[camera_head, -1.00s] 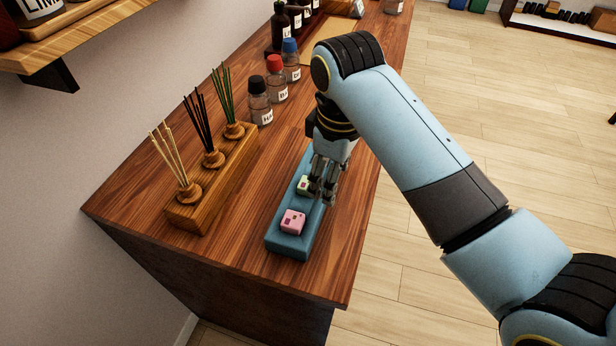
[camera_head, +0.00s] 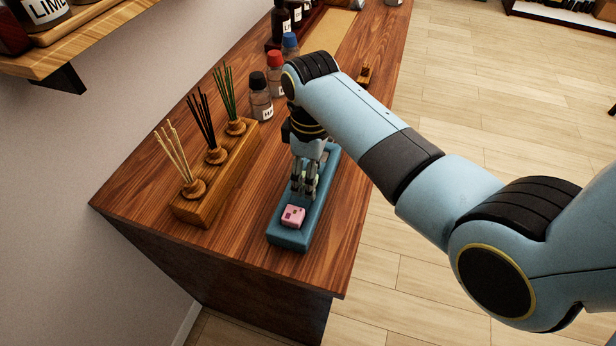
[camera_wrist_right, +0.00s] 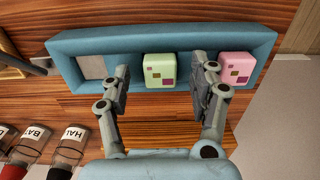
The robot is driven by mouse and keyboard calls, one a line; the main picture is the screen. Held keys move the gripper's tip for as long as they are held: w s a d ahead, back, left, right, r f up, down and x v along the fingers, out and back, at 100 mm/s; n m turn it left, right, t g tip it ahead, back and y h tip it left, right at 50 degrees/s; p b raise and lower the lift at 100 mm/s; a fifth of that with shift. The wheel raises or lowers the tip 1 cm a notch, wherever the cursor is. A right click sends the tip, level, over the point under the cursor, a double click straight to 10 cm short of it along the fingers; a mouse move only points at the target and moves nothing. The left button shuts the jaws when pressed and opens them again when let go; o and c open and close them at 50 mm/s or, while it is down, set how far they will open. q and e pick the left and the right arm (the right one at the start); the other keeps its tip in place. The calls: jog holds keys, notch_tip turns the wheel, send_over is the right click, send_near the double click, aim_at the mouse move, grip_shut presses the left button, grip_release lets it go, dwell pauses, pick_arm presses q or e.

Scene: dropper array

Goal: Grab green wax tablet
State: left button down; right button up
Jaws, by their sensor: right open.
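The green wax tablet (camera_wrist_right: 159,70) sits in the blue tray (camera_wrist_right: 120,40) in the right wrist view, between the two open fingers of my right gripper (camera_wrist_right: 160,88). Both fingers stand apart from it there. In the head view my right gripper (camera_head: 305,188) points down over the middle of the blue tray (camera_head: 289,237) and mostly hides the green tablet. A pink tablet (camera_head: 293,215) sits at the tray's near end; it also shows in the right wrist view (camera_wrist_right: 237,66), beside one finger. My left gripper is not in view.
A wooden block with reed diffusers (camera_head: 217,178) stands left of the tray. Capped bottles, black (camera_head: 260,97) and red (camera_head: 276,70), stand behind it. A small wooden piece (camera_head: 365,74) lies behind my right arm. The counter's right edge is close to the tray.

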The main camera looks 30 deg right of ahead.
jog(key=shift+f, duration=0.35)
jog(key=c, duration=1)
